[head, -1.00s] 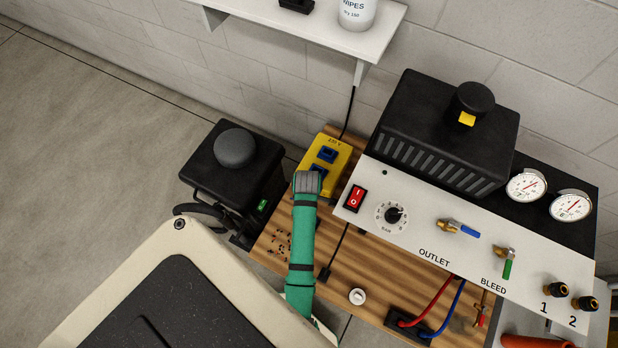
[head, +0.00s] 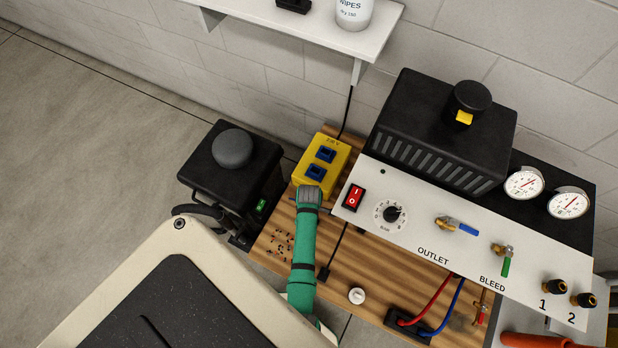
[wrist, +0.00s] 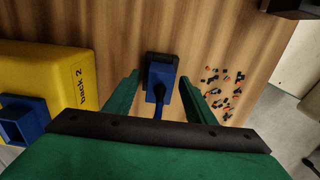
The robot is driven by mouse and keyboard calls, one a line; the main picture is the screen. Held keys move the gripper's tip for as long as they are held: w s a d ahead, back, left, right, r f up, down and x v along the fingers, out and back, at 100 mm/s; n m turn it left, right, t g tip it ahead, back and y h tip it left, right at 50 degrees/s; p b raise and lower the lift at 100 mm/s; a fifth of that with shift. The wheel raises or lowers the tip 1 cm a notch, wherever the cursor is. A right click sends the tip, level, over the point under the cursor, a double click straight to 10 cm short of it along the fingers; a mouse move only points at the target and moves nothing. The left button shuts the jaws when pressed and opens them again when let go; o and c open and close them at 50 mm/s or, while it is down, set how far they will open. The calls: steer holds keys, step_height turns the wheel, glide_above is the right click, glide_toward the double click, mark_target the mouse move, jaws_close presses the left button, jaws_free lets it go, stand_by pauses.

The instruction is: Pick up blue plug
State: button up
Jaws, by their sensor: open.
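The blue plug (wrist: 160,80) shows in the wrist view over the brown wooden board, with a blue cord at its near end and a dark block (wrist: 158,59) at its far end. My gripper (wrist: 159,76) is open, with one green finger on each side of the plug. Gaps show between the plug and both fingers, so I see no contact. In the head view my gripper (head: 308,197) is beside the near end of the yellow socket box (head: 306,178). The plug is hidden under my arm there.
The yellow box carries blue sockets (head: 326,154). A white control panel (head: 420,233) stands to the right, a black unit (head: 212,165) to the left. Small loose bits (head: 280,243) lie on the wooden board (head: 362,268). A wall shelf (head: 300,30) is above.

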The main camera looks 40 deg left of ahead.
steer(key=c, duration=1.2)
steer(key=shift+w, duration=0.1)
steer(key=shift+r, duration=0.1)
